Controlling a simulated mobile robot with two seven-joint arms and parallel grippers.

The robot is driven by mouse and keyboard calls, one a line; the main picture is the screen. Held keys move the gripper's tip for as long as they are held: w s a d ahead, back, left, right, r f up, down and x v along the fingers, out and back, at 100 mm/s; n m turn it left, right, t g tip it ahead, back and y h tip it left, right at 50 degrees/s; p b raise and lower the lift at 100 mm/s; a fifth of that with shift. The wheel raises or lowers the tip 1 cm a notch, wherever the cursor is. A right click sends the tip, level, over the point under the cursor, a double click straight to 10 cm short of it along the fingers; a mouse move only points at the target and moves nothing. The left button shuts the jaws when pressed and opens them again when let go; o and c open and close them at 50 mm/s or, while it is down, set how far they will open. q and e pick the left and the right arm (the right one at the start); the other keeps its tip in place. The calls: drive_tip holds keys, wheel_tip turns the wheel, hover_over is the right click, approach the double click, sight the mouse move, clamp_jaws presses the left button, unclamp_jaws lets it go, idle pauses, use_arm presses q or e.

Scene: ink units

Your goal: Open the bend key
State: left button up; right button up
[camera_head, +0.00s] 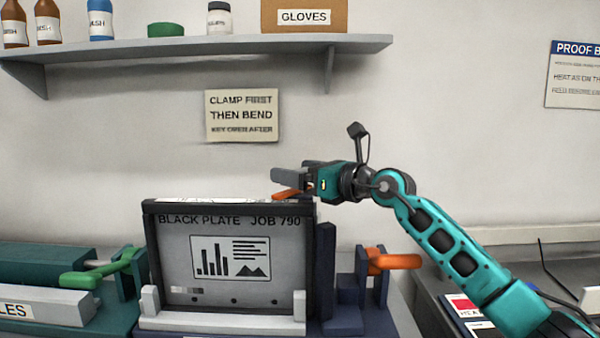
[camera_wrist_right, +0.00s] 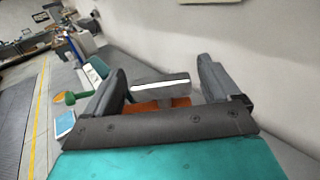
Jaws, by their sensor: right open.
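A small orange piece (camera_head: 286,194) shows at the frame's top right, just under my right gripper (camera_head: 290,184). In the right wrist view, an orange part (camera_wrist_right: 160,105) and a grey bar with a white stripe (camera_wrist_right: 160,86) lie between and beyond the open fingers of my right gripper (camera_wrist_right: 163,85). I cannot tell if they touch. An orange lever (camera_head: 395,262) sticks out right from a dark blue bracket (camera_head: 360,290). No label shows which part is the bend key. My left gripper is out of view.
A green lever (camera_head: 85,280) on a teal unit (camera_head: 40,258) is at left. A shelf (camera_head: 190,50) with bottles and a gloves box (camera_head: 304,16) runs above. A sign (camera_head: 241,116) hangs on the wall. The space around my right gripper above the frame is free.

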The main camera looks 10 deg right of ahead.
drive_tip(key=b+v, duration=0.2)
drive_tip(key=v, duration=1.1)
drive_tip(key=shift+c, duration=0.2)
